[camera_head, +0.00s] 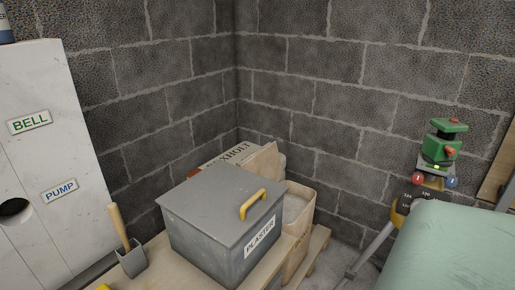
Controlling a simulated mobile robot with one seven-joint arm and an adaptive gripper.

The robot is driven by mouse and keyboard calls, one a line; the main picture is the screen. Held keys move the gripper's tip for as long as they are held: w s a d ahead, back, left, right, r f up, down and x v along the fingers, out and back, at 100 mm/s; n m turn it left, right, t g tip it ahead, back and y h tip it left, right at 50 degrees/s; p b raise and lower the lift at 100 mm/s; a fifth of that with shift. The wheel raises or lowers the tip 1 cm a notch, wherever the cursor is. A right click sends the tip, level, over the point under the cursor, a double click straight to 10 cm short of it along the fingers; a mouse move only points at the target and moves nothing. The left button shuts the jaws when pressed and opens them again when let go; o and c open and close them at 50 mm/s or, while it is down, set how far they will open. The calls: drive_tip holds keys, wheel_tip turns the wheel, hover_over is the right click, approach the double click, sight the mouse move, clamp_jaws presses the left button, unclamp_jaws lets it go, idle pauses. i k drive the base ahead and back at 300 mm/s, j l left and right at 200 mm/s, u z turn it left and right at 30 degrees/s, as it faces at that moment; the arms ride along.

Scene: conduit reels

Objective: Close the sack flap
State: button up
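An open brown paper sack (302,234) stands behind and to the right of the grey plaster box. Its top is open and pale grey contents (293,207) show inside. The sack flap (264,162) is up, at the back left of the opening, clear of the contents. The box hides the sack's lower left part. My gripper is not in view.
The grey box (205,212), with a yellow handle (253,204), stands in front of the sack. A scoop (128,246) is left of it. A lettered pack (228,154) lies behind. A laser level (441,146) on a tripod stands right. Block walls close the corner.

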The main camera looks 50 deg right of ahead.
sight(265, 162)
drive_tip(key=z, duration=1.45)
drive_tip(key=i+j+z, duration=0.4)
drive_tip(key=i+l+u, duration=0.15)
drive_tip(key=l, duration=0.15)
drive_tip(key=i+l+u, duration=0.1)
drive_tip(key=l, duration=0.25)
drive_tip(key=i+l+u, duration=0.15)
drive_tip(key=l, duration=0.2)
drive_tip(key=i+l+u, duration=0.1)
drive_tip(key=l, duration=0.25)
drive_tip(key=i+j, duration=0.15)
drive_tip(key=i, duration=0.4)
